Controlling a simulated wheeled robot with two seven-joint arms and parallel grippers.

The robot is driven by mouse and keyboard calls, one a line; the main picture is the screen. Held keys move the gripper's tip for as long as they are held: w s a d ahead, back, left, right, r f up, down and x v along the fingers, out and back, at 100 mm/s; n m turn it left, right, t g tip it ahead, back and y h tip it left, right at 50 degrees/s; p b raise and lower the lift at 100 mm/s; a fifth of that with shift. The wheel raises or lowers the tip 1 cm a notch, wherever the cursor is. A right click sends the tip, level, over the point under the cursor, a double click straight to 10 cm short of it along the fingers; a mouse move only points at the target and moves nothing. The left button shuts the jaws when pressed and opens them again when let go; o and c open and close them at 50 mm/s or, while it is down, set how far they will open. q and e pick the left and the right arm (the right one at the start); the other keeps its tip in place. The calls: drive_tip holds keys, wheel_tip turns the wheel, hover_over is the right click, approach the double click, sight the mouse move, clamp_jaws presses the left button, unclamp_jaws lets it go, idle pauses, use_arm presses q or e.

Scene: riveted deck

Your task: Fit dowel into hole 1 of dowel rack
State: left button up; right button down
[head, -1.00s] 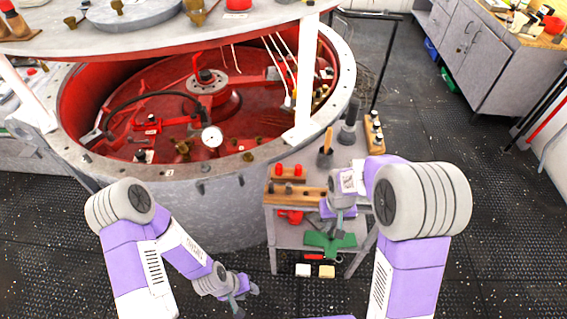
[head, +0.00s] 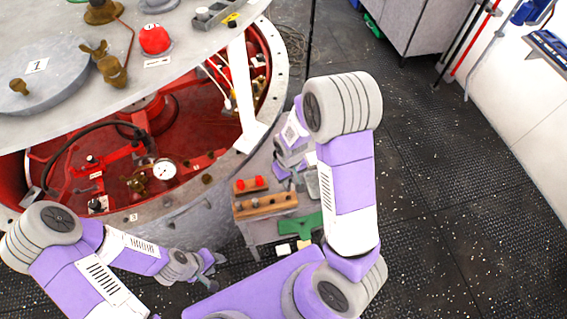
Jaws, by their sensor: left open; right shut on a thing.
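The dowel rack (head: 268,203) appears to be the long wooden block with several dark round spots on top, on the small grey cart beside the big round vessel. I cannot read its hole numbers. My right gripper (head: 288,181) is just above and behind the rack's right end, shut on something. The dowel itself cannot be made out; the gripper and arm hide that spot. My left gripper (head: 214,268) is open and empty, low in front of the vessel and left of the cart.
A green tool (head: 300,226) lies on the cart's lower level. The red-lined vessel (head: 150,150) and its raised lid (head: 75,55) fill the left. Open floor lies right.

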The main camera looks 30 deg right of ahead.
drive_tip(key=shift+s+f+b, duration=0.25)
drive_tip(key=shift+f+b, duration=0.7)
drive_tip(key=shift+f, duration=0.05)
drive_tip(key=shift+w+f+b, duration=0.1)
drive_tip(key=shift+f+b, duration=1.1)
drive_tip(key=shift+f, duration=0.35)
drive_tip(key=shift+f+b, duration=1.55)
drive_tip(key=shift+f, duration=0.25)
drive_tip(key=c, duration=0.9)
unclamp_jaws()
wheel_tip(320, 180, up, 8)
drive_tip(key=shift+f+p, duration=0.15)
drive_tip(key=shift+p, duration=0.4)
